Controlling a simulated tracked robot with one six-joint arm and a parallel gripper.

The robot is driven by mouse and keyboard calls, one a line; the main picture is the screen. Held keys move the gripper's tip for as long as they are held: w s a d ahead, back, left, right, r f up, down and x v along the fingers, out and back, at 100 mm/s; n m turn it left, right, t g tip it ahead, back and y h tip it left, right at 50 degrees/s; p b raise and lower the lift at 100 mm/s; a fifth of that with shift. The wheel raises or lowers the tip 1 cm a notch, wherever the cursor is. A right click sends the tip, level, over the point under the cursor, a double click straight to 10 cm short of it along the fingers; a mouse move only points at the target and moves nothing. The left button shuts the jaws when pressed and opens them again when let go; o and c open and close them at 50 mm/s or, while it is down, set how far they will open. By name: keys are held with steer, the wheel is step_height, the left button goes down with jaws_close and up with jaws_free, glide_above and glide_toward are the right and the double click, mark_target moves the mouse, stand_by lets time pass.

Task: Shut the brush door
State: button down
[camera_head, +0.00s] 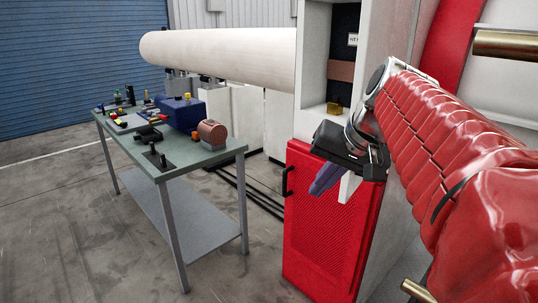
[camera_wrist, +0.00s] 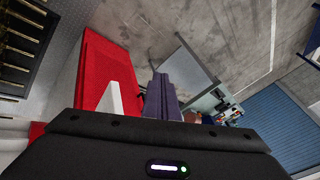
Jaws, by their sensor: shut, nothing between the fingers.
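A red perforated door (camera_head: 318,232) stands low on the front of the white cabinet; I take it for the brush door. Its black handle (camera_head: 287,181) is at its left edge. The frames do not clearly show whether it is ajar or flush. My gripper (camera_head: 326,180) is in front of the door's upper part, pointing down and left, its purple fingers together and empty. I cannot tell whether they touch the door. In the wrist view the fingers (camera_wrist: 163,95) point away from me, with the red panel (camera_wrist: 92,65) to their left. A white strip (camera_wrist: 114,100) lies beside them.
A workbench (camera_head: 200,160) with small parts and a blue box (camera_head: 180,112) stands to the left. A large pale roll (camera_head: 220,50) is behind it. An open compartment (camera_head: 343,75) is above the red door.

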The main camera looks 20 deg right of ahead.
steer(key=s+d+r+m+t+h, duration=0.1)
steer(key=s+d+r, duration=0.4)
steer(key=d+r, duration=0.5)
steer(key=d+m+h, duration=0.1)
steer(key=d+m, duration=0.1)
steer(key=shift+s+m, duration=0.15)
steer(key=shift+m, duration=0.15)
steer(key=x, duration=0.9)
steer(key=shift+w+f, duration=0.3)
steer(key=shift+w, duration=0.05)
steer(key=shift+w, duration=0.15)
